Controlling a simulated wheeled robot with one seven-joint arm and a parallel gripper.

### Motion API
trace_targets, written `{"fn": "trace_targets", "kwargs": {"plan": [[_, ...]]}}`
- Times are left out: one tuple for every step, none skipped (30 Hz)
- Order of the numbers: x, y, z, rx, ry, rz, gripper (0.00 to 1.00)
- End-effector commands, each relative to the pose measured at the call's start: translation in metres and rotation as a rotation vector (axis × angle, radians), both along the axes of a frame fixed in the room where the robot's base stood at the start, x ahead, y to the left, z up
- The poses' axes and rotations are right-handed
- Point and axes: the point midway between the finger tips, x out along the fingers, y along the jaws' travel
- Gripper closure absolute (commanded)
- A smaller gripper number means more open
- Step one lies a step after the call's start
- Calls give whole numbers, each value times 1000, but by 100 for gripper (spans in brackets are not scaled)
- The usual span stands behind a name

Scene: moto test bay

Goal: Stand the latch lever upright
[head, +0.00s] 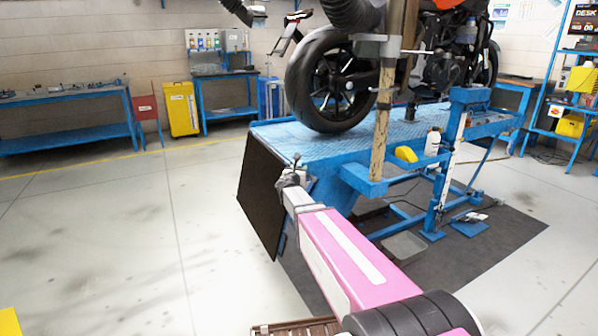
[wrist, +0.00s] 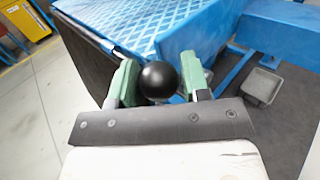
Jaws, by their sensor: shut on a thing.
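The latch lever (head: 297,158) shows in the head view as a thin stem with a small dark knob, at the near left corner of the blue lift table. The stem points up with a slight lean; its lower part is hidden by my gripper. In the wrist view the lever's black ball knob (wrist: 159,80) sits between the two green fingers of my gripper (wrist: 160,84). My gripper also shows at the end of my pink arm in the head view (head: 291,179). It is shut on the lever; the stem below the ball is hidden.
The blue lift table (head: 285,135) carries a motorcycle (head: 335,85). A dark flap (head: 262,195) hangs at its near end. A wooden post (head: 384,125) and a blue stand (head: 443,170) are to the right. A grey tray (head: 404,247) lies on the floor. The left floor is clear.

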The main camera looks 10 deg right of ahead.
Motion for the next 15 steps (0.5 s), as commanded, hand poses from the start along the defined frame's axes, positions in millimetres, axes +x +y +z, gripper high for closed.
{"fn": "trace_targets", "kwargs": {"plan": [[1, 1, 0, 13, 2, 5, 100], [1, 1, 0, 21, 4, 5, 100], [1, 0, 1, 33, 8, 5, 100], [2, -1, 2, 45, 12, 5, 100], [2, -3, 3, 58, 17, 4, 100], [2, -4, 5, 80, 23, 4, 100], [3, -5, 6, 96, 28, 4, 100], [3, -6, 8, 113, 33, 5, 100], [4, -8, 9, 134, 40, 5, 100], [4, -9, 10, 150, 44, 5, 100], [5, -10, 11, 165, 49, 5, 100], [5, -11, 12, 182, 55, 5, 100], [5, -12, 12, 196, 60, 5, 100], [6, -13, 13, 205, 64, 6, 100], [6, -14, 14, 218, 68, 6, 100]]}}
